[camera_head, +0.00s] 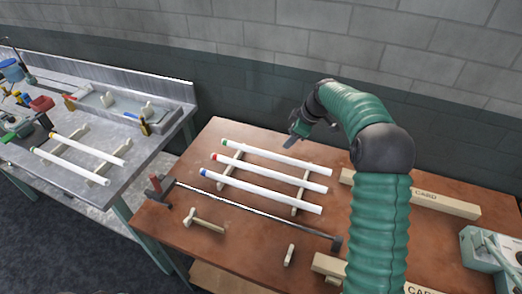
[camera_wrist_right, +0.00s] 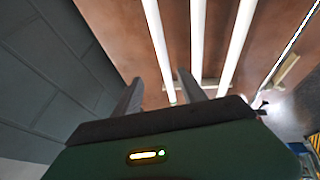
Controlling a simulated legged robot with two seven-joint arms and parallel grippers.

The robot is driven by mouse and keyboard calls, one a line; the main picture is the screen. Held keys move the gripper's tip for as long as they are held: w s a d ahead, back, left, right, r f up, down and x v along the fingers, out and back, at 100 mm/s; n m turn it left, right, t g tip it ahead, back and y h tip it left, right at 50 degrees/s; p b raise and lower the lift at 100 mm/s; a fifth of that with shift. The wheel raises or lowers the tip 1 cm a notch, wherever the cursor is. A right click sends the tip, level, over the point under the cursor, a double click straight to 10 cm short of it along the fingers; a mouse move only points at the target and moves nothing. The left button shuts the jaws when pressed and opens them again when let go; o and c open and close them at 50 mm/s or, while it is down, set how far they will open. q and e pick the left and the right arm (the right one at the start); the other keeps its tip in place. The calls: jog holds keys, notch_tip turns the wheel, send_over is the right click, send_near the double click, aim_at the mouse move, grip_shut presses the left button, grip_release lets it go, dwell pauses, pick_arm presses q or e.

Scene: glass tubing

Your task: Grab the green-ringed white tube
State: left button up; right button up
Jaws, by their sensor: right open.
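The green-ringed white tube (camera_head: 278,158) is the farthest of three parallel tubes on wooden rests on the brown table, its green end at the left. Red-ringed (camera_head: 270,174) and blue-ringed (camera_head: 262,192) tubes lie in front of it. My right gripper (camera_head: 290,141) is open, beyond and above the green-ringed tube. In the right wrist view, the leftmost tube (camera_wrist_right: 160,45), seemingly the green-ringed one, runs between the open fingers (camera_wrist_right: 159,76); it does not look gripped. My left gripper is out of view.
Another green-ringed tube (camera_head: 70,166) and a yellow-ringed tube (camera_head: 88,149) lie on the metal bench (camera_head: 134,166) at left. A dark-ended rod (camera_head: 255,213) lies before the three tubes. A brick wall (camera_head: 240,105) stands close behind the table.

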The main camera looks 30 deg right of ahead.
jog(key=s+a+x, duration=0.1)
jog(key=x, duration=0.3)
send_over(274, 155)
jog(key=s, duration=0.2)
jog(key=f, duration=0.5)
jog(key=shift+w+d+p, duration=0.15)
jog(key=shift+d+p, duration=0.15)
jog(key=shift+p, duration=0.1)
jog(key=shift+w+a+f, duration=0.15)
jog(key=shift+f, duration=0.25)
jog(key=p+x, duration=0.1)
jog(key=x, duration=0.2)
jog(key=shift+f, duration=0.25)
jog(key=shift+w+f, duration=0.2)
jog(key=shift+f, duration=0.2)
jog(key=shift+c, duration=0.2)
jog(key=shift+r, duration=0.2)
jog(key=c, duration=0.5)
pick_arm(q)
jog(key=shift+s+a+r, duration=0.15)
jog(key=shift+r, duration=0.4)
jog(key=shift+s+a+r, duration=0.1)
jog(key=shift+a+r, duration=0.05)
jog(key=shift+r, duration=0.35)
pick_arm(e)
jog(key=shift+s, duration=0.1)
grip_shut()
